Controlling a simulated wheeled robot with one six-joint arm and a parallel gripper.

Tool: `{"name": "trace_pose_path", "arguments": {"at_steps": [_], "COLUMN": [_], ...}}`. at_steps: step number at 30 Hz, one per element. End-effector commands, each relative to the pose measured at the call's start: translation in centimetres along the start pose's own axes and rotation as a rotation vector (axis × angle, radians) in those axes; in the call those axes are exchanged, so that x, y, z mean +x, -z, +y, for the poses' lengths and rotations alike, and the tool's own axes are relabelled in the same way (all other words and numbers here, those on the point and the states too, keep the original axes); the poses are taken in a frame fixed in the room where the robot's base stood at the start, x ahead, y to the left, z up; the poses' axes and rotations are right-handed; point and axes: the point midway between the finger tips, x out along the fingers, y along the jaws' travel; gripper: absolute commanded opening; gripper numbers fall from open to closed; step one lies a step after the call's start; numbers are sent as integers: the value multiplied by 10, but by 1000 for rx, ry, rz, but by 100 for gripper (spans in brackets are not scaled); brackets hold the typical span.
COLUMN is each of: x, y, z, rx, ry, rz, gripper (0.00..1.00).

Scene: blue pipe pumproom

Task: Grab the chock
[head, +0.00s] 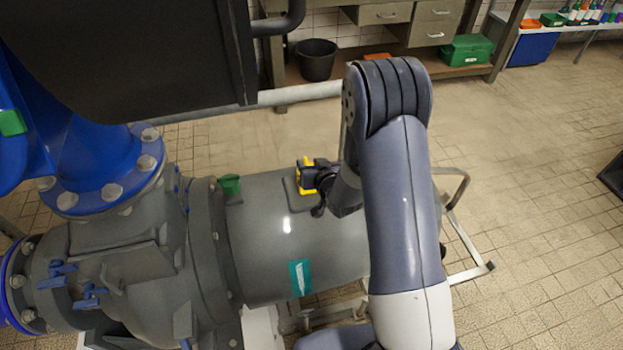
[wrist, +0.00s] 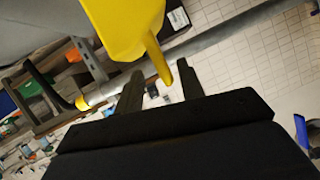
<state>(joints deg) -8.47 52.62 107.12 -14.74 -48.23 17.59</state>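The chock appears to be the yellow piece (head: 305,188) on top of the grey motor cylinder (head: 265,235) in the head view. It is partly hidden by the dark end of my arm. In the wrist view the yellow body (wrist: 125,25) is large at the top, with a thin yellow rod reaching down toward my gripper (wrist: 160,70). My gripper's two dark fingers stand apart, and the rod's tip shows in the gap between them. I cannot tell whether either finger touches it. In the head view my gripper (head: 322,180) is beside the yellow piece, its fingers hard to make out.
A dark box (head: 125,50) hangs over the upper left. Blue piping (head: 90,165) joins the pump at left. A metal frame (head: 470,270) stands on the floor right of the motor. A workbench (head: 390,70) with a black bucket (head: 317,60) is behind.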

Motion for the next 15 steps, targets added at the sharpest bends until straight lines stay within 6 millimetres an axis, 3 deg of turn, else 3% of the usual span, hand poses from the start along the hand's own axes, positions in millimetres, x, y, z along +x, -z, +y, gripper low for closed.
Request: {"name": "trace_pose_path", "arguments": {"at_steps": [6, 13, 15], "x": [19, 20, 20], "y": [0, 0, 0], "z": [0, 0, 0], "rx": [0, 0, 0], "ry": [0, 0, 0], "rz": [0, 0, 0], "gripper": [37, 37, 31]}}
